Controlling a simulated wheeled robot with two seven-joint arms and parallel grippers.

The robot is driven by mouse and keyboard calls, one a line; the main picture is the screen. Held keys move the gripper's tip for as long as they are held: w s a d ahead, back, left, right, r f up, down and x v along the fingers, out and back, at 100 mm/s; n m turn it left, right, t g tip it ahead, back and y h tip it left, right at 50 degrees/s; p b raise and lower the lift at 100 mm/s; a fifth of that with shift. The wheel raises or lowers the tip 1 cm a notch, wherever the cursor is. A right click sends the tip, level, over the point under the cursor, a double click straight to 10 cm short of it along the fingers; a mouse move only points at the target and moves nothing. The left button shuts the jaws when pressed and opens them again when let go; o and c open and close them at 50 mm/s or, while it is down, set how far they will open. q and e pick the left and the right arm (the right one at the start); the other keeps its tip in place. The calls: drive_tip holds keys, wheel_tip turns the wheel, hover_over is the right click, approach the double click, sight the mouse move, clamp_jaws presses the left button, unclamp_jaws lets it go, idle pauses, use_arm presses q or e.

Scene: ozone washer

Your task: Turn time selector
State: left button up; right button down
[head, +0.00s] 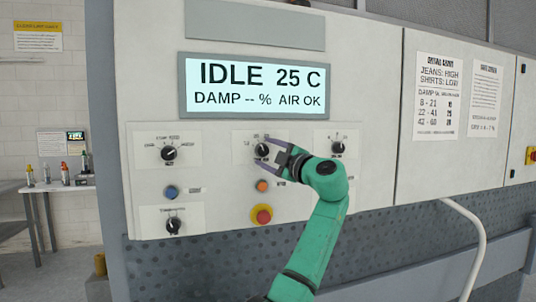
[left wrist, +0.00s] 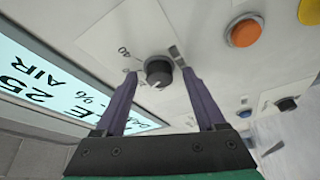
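A black round knob (head: 262,149) with a white pointer mark sits on a white label plate in the upper middle of the control panel. In the left wrist view the knob (left wrist: 158,72) has numbers beside it, one reading 40. My left gripper (head: 266,154) is at this knob, its purple fingers on either side of it. In the left wrist view the gripper (left wrist: 156,66) is open, with small gaps seeming to show between fingers and knob; contact is hard to judge. My right gripper is not in view.
Other black knobs sit at upper left (head: 168,153), lower left (head: 174,225) and upper right (head: 338,148). An orange button (head: 262,186) and a red stop button (head: 262,215) lie below. The display (head: 255,87) reads IDLE 25 C. A pale curved handle (head: 478,245) stands lower right.

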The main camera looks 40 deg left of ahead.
use_arm(q)
drive_tip(key=shift+d, duration=0.1)
drive_tip(key=b+v, duration=0.5)
drive_tip(key=v, duration=0.9)
drive_tip(key=shift+d+b, duration=0.2)
drive_tip(key=shift+b, duration=0.15)
drive_tip(key=shift+f, duration=0.15)
